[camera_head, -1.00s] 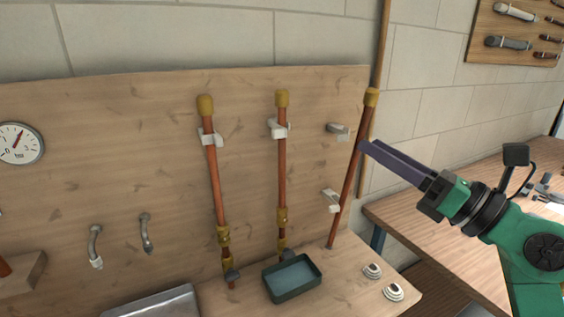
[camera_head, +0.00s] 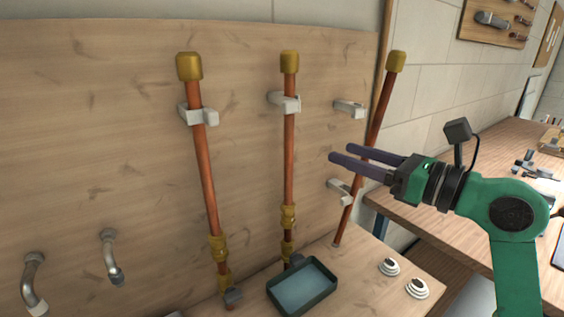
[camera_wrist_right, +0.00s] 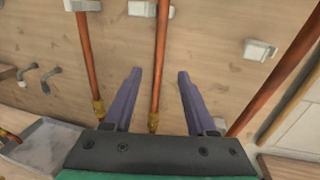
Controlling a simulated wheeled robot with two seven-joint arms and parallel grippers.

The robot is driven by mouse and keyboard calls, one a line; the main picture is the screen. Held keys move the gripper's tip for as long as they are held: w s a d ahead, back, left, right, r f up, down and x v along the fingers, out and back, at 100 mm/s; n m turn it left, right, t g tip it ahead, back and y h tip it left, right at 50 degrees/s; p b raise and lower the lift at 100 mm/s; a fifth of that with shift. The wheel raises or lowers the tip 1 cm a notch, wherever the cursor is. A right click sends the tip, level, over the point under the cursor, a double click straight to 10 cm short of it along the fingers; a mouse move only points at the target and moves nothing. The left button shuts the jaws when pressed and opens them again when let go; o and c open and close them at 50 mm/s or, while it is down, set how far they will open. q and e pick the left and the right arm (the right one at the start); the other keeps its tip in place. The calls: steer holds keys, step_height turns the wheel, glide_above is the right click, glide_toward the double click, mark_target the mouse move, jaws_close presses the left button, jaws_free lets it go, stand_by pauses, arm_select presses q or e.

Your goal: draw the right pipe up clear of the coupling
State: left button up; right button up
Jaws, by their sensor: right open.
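Two copper pipes with brass caps stand upright on the wooden panel: a left one (camera_head: 205,165) and a right one (camera_head: 289,150). The right one passes through a white clip (camera_head: 285,103) and goes down into a brass coupling (camera_head: 288,217). My right gripper (camera_head: 341,153) is open and empty, right of this pipe, with its fingers pointing towards it. In the right wrist view the pipe (camera_wrist_right: 161,60) appears between the two spread fingers (camera_wrist_right: 158,76), beyond their tips. My left gripper is out of view.
A third copper pipe (camera_head: 378,118) leans at the panel's right edge, behind my right gripper, outside two empty clips (camera_head: 349,109). A dark tray (camera_head: 328,289) sits below the right pipe. White round fittings (camera_head: 417,288) lie on the ledge at right.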

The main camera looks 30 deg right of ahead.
step_height(320, 180, down, 2)
steer(key=b, duration=0.1)
steer(key=p, duration=0.3)
glide_toward(293, 146)
steer(key=w, duration=0.2)
steer(key=p+x, duration=0.1)
steer(key=x, duration=0.2)
steer(key=p+x, duration=0.1)
steer(key=x, duration=0.2)
steer(key=p+x, duration=0.1)
steer(key=x, duration=0.2)
steer(key=shift+s+a+p, duration=0.15)
steer(key=shift+a+p, duration=0.15)
steer(key=shift+f, duration=0.1)
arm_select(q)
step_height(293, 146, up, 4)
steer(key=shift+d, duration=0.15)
arm_select(e)
steer(key=shift+f, duration=0.1)
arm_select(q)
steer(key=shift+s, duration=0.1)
arm_select(e)
jaws_close()
